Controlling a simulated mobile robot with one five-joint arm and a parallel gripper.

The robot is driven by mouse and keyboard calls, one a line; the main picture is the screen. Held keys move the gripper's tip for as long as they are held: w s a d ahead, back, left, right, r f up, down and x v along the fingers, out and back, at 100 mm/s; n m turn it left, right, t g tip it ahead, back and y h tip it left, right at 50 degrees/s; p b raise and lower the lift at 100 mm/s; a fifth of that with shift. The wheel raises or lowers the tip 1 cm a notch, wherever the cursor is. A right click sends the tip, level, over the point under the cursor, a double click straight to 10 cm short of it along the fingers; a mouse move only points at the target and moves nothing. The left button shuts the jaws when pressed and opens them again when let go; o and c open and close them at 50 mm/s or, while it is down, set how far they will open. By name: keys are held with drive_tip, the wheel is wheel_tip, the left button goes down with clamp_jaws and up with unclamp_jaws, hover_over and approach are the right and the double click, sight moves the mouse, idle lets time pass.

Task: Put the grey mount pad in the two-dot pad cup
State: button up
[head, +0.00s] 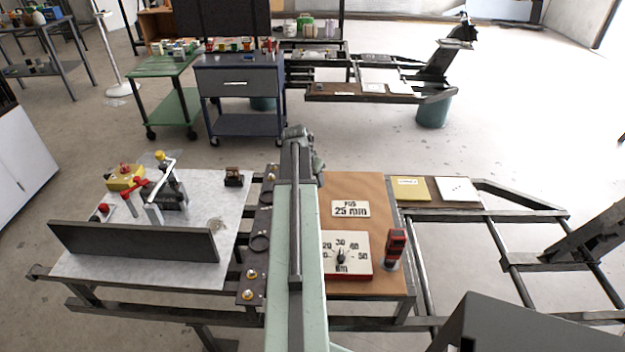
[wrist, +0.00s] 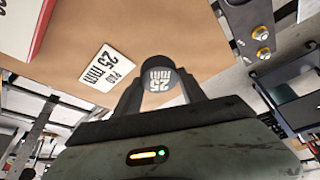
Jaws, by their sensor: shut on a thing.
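In the head view my arm hides the fingers and the pad. A dark plate (head: 247,268) left of my arm carries round cups, one of them a dark cup (head: 259,243) and another partly hidden farther back. I cannot make out dots on the plate, so I cannot tell which is the two-dot cup. The plate's edge with brass bolts shows at right in the wrist view (wrist: 262,42).
Left of the plate, a light tabletop (head: 195,265) carries a dark upright bar (head: 135,241) and a clamp fixture (head: 165,192).

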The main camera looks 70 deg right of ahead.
wheel_tip(320, 180, up, 9)
drive_tip(key=p, duration=0.7)
drive_tip(key=shift+p, duration=0.3)
drive_tip(key=shift+s+f, duration=0.1)
